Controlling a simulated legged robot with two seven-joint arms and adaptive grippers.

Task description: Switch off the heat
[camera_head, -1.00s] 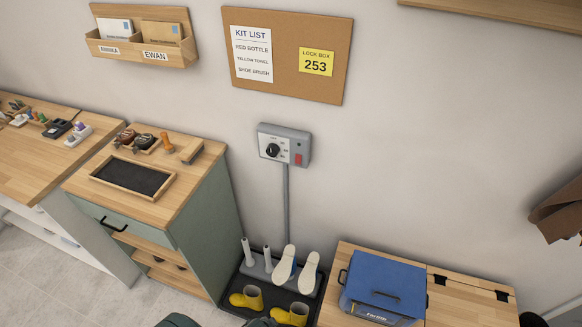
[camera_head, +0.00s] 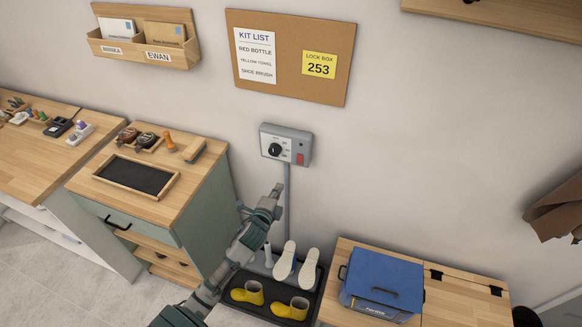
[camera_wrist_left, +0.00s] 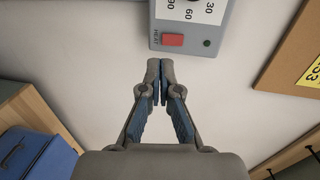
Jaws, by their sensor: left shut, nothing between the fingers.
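A grey control box (camera_head: 286,145) is fixed to the wall, with a black round dial (camera_head: 275,149) and a red switch (camera_head: 300,159) at its lower right. In the left wrist view the red switch (camera_wrist_left: 173,40) sits beside the word HEAT, with a small dark round spot next to it. My left gripper (camera_head: 278,188) is just below the box, shut and empty. In the wrist view its closed fingertips (camera_wrist_left: 160,64) point at the red switch, apart from it in the picture. I cannot tell whether the switch is on or off. My right gripper is not in view.
A grey post (camera_head: 287,205) runs down from the box to a black tray (camera_head: 262,311) with yellow boots and upturned white soles. A wooden cabinet (camera_head: 205,195) stands left. A blue box (camera_head: 383,280) sits on a bench at right. A corkboard (camera_head: 335,95) hangs above.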

